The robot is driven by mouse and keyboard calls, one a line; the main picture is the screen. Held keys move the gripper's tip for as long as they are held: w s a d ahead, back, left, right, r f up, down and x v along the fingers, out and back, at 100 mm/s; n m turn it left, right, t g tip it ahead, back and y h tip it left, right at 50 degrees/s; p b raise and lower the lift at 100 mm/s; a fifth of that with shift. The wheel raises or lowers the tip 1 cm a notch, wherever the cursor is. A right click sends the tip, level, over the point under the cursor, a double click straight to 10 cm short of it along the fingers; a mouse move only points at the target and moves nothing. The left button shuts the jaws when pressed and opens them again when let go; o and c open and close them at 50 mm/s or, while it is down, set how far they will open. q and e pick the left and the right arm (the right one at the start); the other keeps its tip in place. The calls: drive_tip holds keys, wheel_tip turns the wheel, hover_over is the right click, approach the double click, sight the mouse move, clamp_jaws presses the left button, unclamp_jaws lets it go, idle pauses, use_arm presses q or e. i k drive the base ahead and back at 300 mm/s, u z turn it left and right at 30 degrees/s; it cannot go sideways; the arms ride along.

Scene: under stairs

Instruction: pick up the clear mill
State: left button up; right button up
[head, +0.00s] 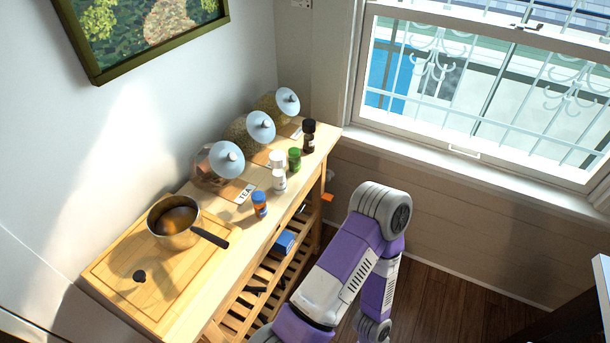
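A small dark-filled bottle with a black cap (309,136) stands upright at the far end of the wooden cart top (248,229). It looks most like the clear mill, but its walls are too small to judge as clear. A green-labelled jar (294,159) and a white jar (277,158) stand just nearer than it. One of my purple and white arms (345,260) is bent beside the cart's right side. Its hand is below the picture. Neither gripper shows in the head view, and nothing touches the bottle.
Three glass jars with pale blue lids (226,160) line the wall. A white shaker (279,181) and an orange-blue jar (260,205) stand along the front edge. A pot (174,222) sits on the cutting board (115,270), handle outward. A window (480,90) is beyond.

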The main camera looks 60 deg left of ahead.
sight(280, 186)
drive_tip(key=i, duration=1.35)
drive_tip(key=u, duration=1.8)
